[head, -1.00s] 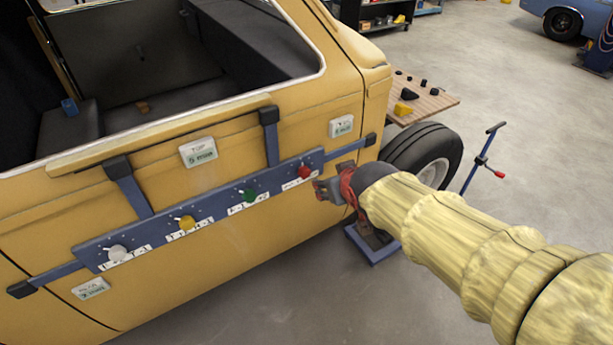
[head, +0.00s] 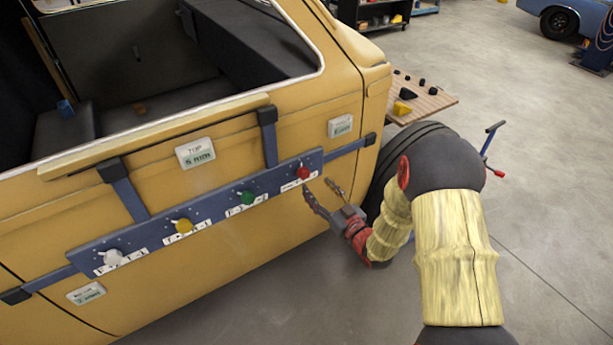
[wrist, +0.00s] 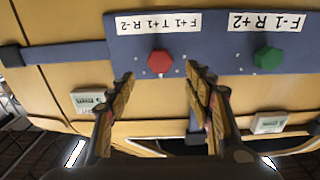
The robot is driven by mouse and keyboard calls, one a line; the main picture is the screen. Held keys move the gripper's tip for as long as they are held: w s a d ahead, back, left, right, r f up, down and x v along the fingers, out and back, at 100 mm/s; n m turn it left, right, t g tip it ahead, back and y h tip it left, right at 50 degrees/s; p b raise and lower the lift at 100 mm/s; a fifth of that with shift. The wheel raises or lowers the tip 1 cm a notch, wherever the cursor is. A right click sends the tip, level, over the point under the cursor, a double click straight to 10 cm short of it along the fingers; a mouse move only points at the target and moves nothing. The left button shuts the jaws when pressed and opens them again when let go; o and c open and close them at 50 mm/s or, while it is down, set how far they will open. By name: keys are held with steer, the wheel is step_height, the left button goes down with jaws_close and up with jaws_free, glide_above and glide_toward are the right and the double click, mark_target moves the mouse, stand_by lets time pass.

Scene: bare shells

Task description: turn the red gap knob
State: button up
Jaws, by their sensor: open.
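The red knob (head: 303,172) is at the right end of a blue panel (head: 215,211) fixed along the yellow car body. In the wrist view the red knob (wrist: 160,62) has a hexagonal face and sits just beyond my fingertips, between their lines. My gripper (head: 326,193) is open and empty, apart from the knob, a little below and right of it in the head view. It also shows in the wrist view (wrist: 160,76), with one finger on each side. A label (wrist: 158,23) beside the red knob reads "F+1 T+1 R-2", upside down in the wrist view.
A green knob (head: 247,198), a yellow knob (head: 183,226) and a white knob (head: 113,257) sit along the same panel. Blue straps hold the panel to the car. A wooden board (head: 425,100) with small blocks and a blue stand (head: 484,150) are at the right.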

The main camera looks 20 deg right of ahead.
mark_target(305, 175)
steer(key=b+x, duration=0.1)
steer(key=x, duration=0.6)
steer(key=shift+w+a, duration=0.1)
steer(key=shift+w, duration=0.1)
steer(key=shift+c, duration=0.2)
steer(key=c, duration=1.1)
steer(key=shift+b, duration=0.35)
steer(key=n+b, duration=0.5)
steer(key=shift+f, duration=0.2)
steer(key=n+b, duration=0.3)
steer(key=b, duration=0.1)
steer(key=shift+a+n, duration=0.15)
steer(key=shift+n, duration=0.25)
steer(key=shift+r, duration=0.1)
steer(key=o, duration=1.1)
